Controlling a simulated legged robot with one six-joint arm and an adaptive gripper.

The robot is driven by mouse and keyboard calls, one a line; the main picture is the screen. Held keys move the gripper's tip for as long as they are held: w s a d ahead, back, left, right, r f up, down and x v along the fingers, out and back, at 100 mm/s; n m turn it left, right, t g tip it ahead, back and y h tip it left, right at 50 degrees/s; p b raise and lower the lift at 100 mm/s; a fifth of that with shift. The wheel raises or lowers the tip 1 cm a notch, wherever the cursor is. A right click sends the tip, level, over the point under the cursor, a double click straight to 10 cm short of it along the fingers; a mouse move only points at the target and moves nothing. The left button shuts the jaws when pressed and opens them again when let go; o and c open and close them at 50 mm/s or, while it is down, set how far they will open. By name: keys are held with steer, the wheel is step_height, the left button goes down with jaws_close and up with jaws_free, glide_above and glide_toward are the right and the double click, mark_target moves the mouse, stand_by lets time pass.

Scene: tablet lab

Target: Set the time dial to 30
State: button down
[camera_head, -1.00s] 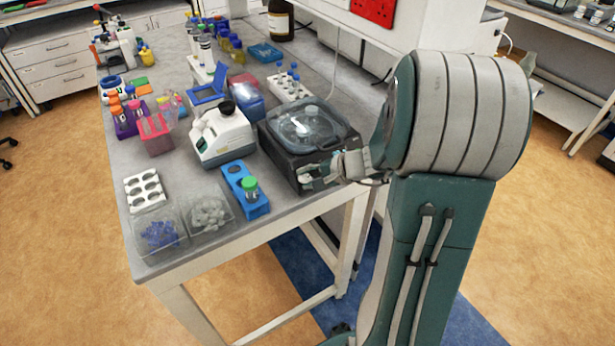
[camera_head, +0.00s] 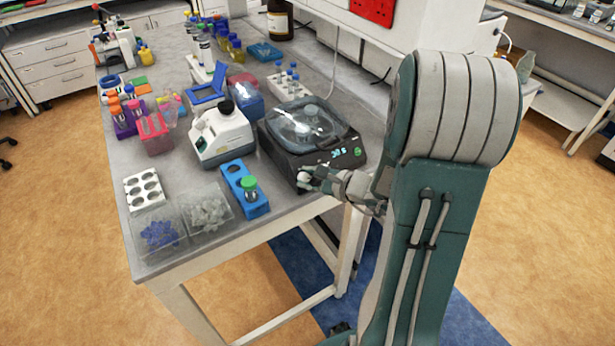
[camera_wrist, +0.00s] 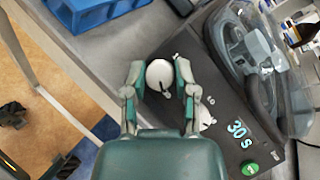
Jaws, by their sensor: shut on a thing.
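The black centrifuge (camera_head: 285,155) with a clear lid stands on the bench's right side. Its sloped front panel carries a lit display (camera_wrist: 239,129) reading 30 s, which is small in the head view (camera_head: 338,153). Two white dials are on the panel. My gripper (camera_wrist: 158,76) is shut on the outer white dial (camera_wrist: 159,73), the one farther from the display, with a finger on each side. The other white dial (camera_wrist: 205,118) sits free between it and the display. I cannot read which dial is marked for time. In the head view my gripper (camera_head: 306,178) is at the panel's left end.
A green button (camera_wrist: 250,168) is beside the display. A blue rack (camera_head: 245,190) with a green-capped tube stands left of the centrifuge. A white device (camera_head: 222,135) and open bins of small parts (camera_head: 207,214) are farther left. The bench edge is close to my gripper.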

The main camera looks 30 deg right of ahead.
steer(key=shift+s+a+f+m, duration=0.1)
steer(key=shift+f+m, duration=0.1)
steer(key=shift+m, duration=0.1)
steer(key=c, duration=0.5)
jaws_free()
steer(key=shift+o, duration=0.5)
steer(key=shift+r, duration=0.1)
steer(key=v, duration=1.1)
steer(key=shift+s+d, duration=0.2)
steer(key=shift+s, duration=0.15)
steer(key=shift+a, duration=0.1)
